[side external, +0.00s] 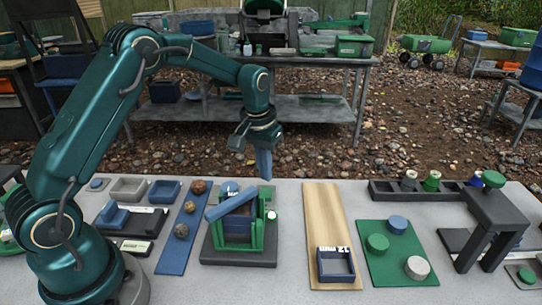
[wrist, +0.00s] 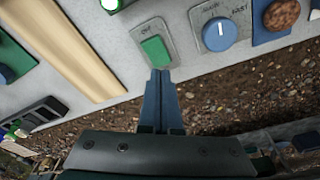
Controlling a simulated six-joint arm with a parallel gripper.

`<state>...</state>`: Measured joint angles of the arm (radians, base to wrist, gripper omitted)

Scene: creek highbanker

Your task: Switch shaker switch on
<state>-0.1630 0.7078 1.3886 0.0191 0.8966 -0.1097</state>
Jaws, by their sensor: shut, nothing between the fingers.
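The green rocker switch (wrist: 154,50) sits on a small grey plate in the wrist view, with small lettering above it that I cannot read surely. I cannot tell which way the rocker is tipped. My gripper (wrist: 158,73) is shut and empty, its blue fingertips just at the near edge of the switch plate in the picture; whether they touch is unclear. In the side view my gripper (side external: 263,176) points down at the table's far edge, behind the green shaker frame (side external: 240,235), which partly hides the switch.
A blue dial (wrist: 220,33) marked FAST is right of the switch in the wrist view. A wooden board (side external: 322,205) lies right of the shaker, a blue strip with brown rocks (side external: 175,256) left. A green mat with round lids (side external: 385,268) is farther right.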

